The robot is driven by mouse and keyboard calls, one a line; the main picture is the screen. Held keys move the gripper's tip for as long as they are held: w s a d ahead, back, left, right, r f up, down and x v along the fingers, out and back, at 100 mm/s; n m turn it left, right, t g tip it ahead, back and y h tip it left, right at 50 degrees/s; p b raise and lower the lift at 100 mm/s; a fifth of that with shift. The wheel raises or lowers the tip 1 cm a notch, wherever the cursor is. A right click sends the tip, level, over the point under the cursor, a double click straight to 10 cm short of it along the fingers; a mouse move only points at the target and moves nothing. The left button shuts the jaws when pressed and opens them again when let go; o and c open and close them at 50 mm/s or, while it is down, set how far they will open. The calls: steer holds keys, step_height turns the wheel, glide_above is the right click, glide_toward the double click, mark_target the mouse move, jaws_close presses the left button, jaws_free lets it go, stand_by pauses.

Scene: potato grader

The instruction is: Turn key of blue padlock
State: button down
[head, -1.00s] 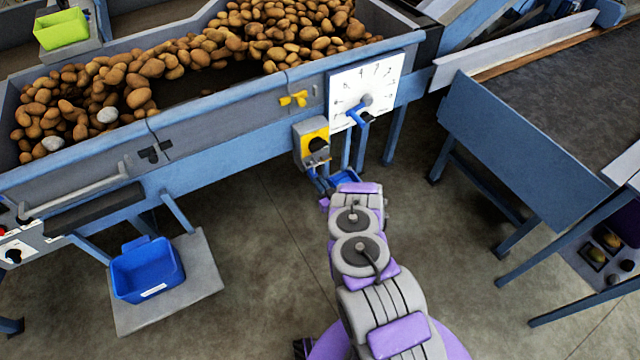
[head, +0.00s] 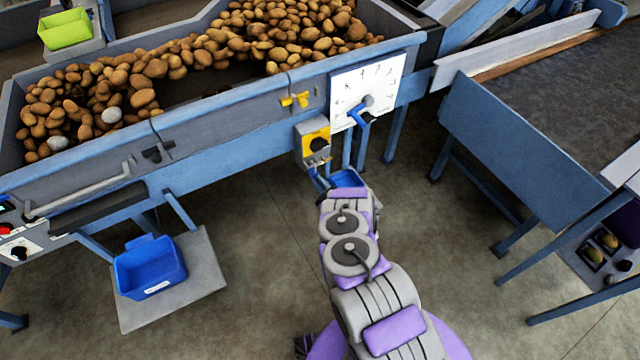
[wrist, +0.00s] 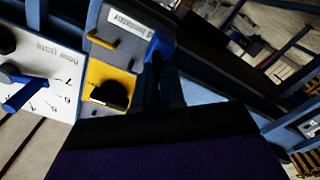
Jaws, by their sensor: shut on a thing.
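The yellow-faced isolator box (head: 315,142) with a black knob hangs on the side of the potato hopper. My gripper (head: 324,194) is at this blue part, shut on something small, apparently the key. The key and fingertips are hidden; a dark block of my gripper fills the bottom of the wrist view.
A white dial plate (head: 368,90) with a blue lever is right of the box. Blue frame legs stand close by. A blue bin (head: 150,268) sits at lower left. The floor between is clear.

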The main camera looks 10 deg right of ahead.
steer(key=shift+s+a+f+n+b, duration=0.15)
steer(key=shift+n+b, duration=0.2)
steer(key=shift+n, duration=1.3)
steer(key=shift+w+f+n+b, duration=0.1)
steer(key=shift+f+n+b, duration=0.15)
steer(key=shift+n, duration=1.45)
steer(key=shift+s+a+f+n+b, duration=0.1)
steer(key=shift+n+b, duration=0.3)
steer(key=shift+n, duration=1.25)
steer(key=c, duration=1.2)
jaws_free()
steer(key=shift+v, duration=8.65)
